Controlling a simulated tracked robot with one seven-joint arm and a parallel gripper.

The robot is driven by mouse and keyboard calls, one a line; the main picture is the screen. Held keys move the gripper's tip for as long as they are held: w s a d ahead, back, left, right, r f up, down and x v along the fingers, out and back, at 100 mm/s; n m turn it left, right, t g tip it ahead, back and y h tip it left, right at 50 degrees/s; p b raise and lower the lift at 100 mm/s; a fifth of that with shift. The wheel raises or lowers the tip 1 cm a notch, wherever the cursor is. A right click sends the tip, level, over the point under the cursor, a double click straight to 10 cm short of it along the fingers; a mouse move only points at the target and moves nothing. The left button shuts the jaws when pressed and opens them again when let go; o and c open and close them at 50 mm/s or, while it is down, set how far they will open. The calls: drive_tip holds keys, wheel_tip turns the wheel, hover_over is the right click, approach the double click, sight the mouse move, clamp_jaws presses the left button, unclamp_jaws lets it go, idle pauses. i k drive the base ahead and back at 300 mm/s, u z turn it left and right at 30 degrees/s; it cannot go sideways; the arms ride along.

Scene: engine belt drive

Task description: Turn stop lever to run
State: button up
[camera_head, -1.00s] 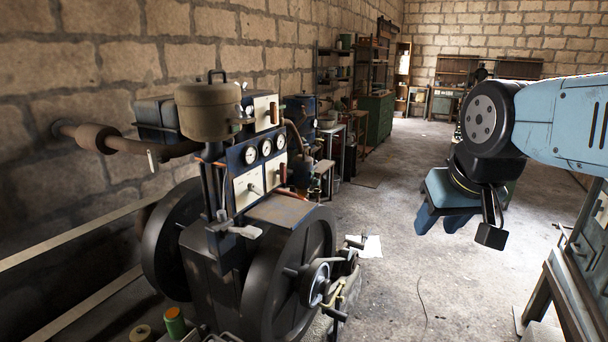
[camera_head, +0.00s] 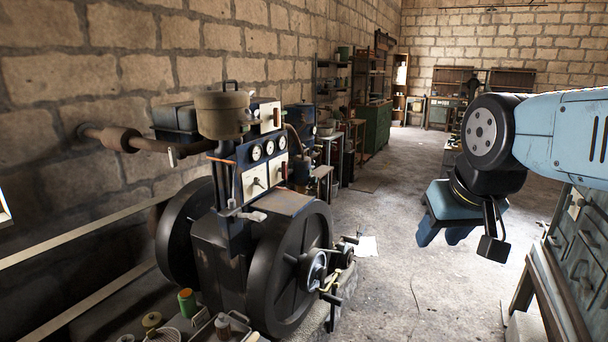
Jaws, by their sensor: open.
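The dark engine (camera_head: 225,245) stands at left centre, with two large black flywheels, the nearer one (camera_head: 290,265) facing right. Its upright panel carries round gauges (camera_head: 268,149) and pale plates with small dark handles (camera_head: 258,183). A pale lever-like handle (camera_head: 172,156) hangs by the exhaust pipe, and a grey flat-ended lever (camera_head: 252,216) sticks out below the panel. I cannot tell which of these is the stop lever, or its position. My gripper (camera_head: 443,234) hangs at the right, blue fingers pointing down, open and empty, well apart from the engine.
A tray with bottles and a green spool (camera_head: 187,302) lies at the bottom left. A drawer cabinet (camera_head: 580,240) stands at the right edge. A paper sheet (camera_head: 366,246) lies on the floor. Concrete floor (camera_head: 410,290) is clear between engine and cabinet.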

sight(283, 169)
drive_tip(key=z, duration=5.75)
drive_tip(key=k, duration=1.05)
drive_tip(key=u, duration=5.85)
